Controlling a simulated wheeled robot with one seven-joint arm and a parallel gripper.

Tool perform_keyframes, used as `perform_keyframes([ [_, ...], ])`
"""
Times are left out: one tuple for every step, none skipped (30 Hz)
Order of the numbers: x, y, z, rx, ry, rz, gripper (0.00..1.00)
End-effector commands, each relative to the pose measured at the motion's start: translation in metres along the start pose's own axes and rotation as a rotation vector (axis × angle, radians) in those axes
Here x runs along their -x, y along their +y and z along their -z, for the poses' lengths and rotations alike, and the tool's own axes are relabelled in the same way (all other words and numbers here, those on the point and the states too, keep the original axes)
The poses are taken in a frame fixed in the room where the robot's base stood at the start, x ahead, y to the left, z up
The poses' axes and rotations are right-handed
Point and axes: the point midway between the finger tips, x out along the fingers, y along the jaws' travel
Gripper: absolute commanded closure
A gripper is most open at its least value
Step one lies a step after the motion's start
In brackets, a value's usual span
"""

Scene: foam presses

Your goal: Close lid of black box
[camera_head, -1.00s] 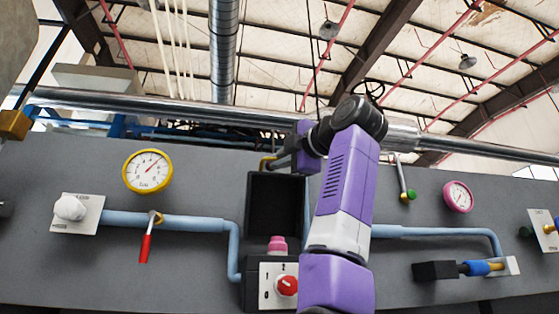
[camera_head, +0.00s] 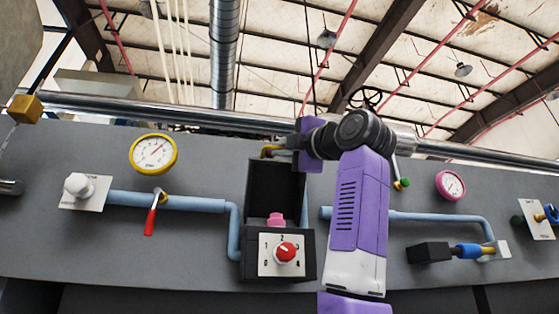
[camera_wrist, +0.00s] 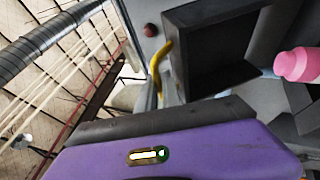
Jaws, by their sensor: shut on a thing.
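The black box (camera_head: 307,262) is on the grey panel, with a red knob (camera_head: 286,251) on its white face and a pink button (camera_head: 276,219) above it. Its black lid (camera_head: 272,192) stands raised behind the button, its hollow inner side showing. The lid also shows in the wrist view (camera_wrist: 190,45), with the pink button (camera_wrist: 298,65) at the right. My gripper (camera_head: 277,148) is at the lid's top edge, shut on the yellow handle (camera_head: 267,151) there. The handle also shows in the wrist view (camera_wrist: 158,68); the fingertips' contact is not clear.
A yellow gauge (camera_head: 153,154), a red-handled valve (camera_head: 151,220) and blue pipe (camera_head: 180,203) are left of the box. A pink gauge (camera_head: 450,185) and a black-and-blue fitting (camera_head: 455,252) are at the right. A metal rail (camera_head: 200,114) runs behind the panel.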

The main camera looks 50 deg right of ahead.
Motion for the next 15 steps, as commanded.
perform_keyframes([
  [0.009,-0.014,0.002,0.009,-0.004,-0.012,1.0],
  [0.012,-0.017,0.003,0.018,-0.004,-0.034,1.0],
  [0.017,-0.02,0.005,0.029,-0.003,-0.063,1.0],
  [0.02,-0.023,0.006,0.038,-0.003,-0.084,1.0],
  [0.024,-0.026,0.008,0.047,-0.002,-0.106,1.0],
  [0.029,-0.03,0.009,0.06,-0.003,-0.137,1.0],
  [0.033,-0.033,0.011,0.069,-0.001,-0.161,1.0],
  [0.036,-0.037,0.012,0.08,-0.002,-0.185,1.0],
  [0.042,-0.042,0.015,0.094,-0.001,-0.22,1.0],
  [0.045,-0.046,0.016,0.105,-0.001,-0.245,1.0],
  [0.049,-0.049,0.018,0.116,0.0,-0.271,1.0],
  [0.053,-0.054,0.019,0.128,0.0,-0.302,1.0],
  [0.056,-0.057,0.02,0.138,0.001,-0.326,1.0],
  [0.059,-0.061,0.021,0.147,0.001,-0.349,1.0],
  [0.062,-0.065,0.023,0.158,0.002,-0.379,1.0],
])
